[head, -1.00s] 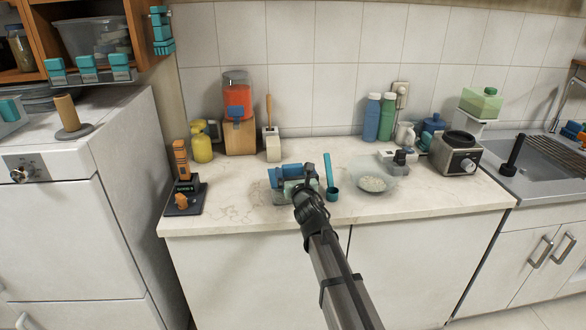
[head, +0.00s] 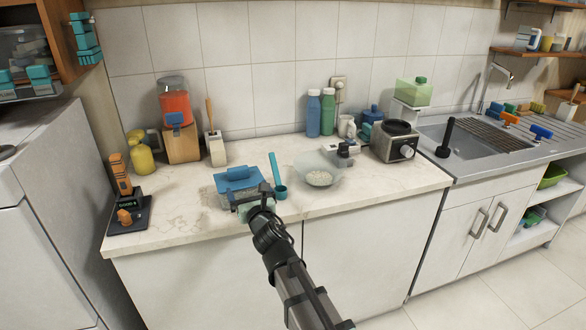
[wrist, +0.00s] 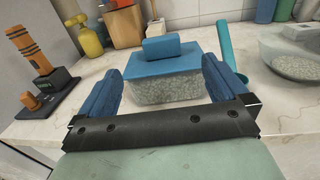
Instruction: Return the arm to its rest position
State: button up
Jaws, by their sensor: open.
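My gripper (head: 256,203) is at the front edge of the counter in the head view. In the wrist view my gripper (wrist: 162,95) has its two blue fingers spread wide, with nothing held between them. A clear box of pale grains with a blue lid (head: 238,182) stands on the counter just beyond the fingers. The same lidded box (wrist: 165,72) shows in the wrist view, upright and apart from the fingers as far as I can tell.
A teal scoop (head: 278,180) and a bowl of grains (head: 320,178) are right of the box. A black scale (head: 128,214) with an orange device is at left. Bottles (head: 313,113), a blender base (head: 395,142) and a dispenser (head: 174,105) stand behind. Air before the counter is free.

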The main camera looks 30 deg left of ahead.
jog(key=shift+f, duration=0.1)
jog(key=d+f+m+g+h, duration=0.1)
jog(key=d+f+m+h, duration=0.45)
jog(key=f, duration=0.75)
jog(key=d+f+m+g+h, duration=0.1)
jog(key=d+f+m+h, duration=0.2)
jog(key=d+f+m, duration=0.6)
jog(key=s+d+f+m+g+h, duration=0.2)
jog(key=d+f+m+g+h, duration=0.55)
jog(key=d+f, duration=1.65)
jog(key=s+d+f+m+g, duration=0.1)
jog(key=s+d+f+m, duration=0.3)
jog(key=s+d+m, duration=0.3)
jog(key=s+d+f+m+g, duration=0.2)
jog(key=s+d+f+m, duration=0.25)
jog(key=d, duration=0.55)
jog(key=s+d+f+m+g+y, duration=0.1)
jog(key=s+d+f+m+g, duration=0.1)
jog(key=s+m, duration=0.4)
jog(key=s+d+f+m+g+y, duration=0.1)
jog(key=s+d+m+g, duration=0.3)
jog(key=s, duration=0.8)
jog(key=d+m, duration=0.1)
jog(key=m, duration=0.1)
jog(key=shift+s+d+f+m, duration=0.15)
jog(key=shift+d+f+m, duration=0.2)
jog(key=shift+d+f, duration=0.05)
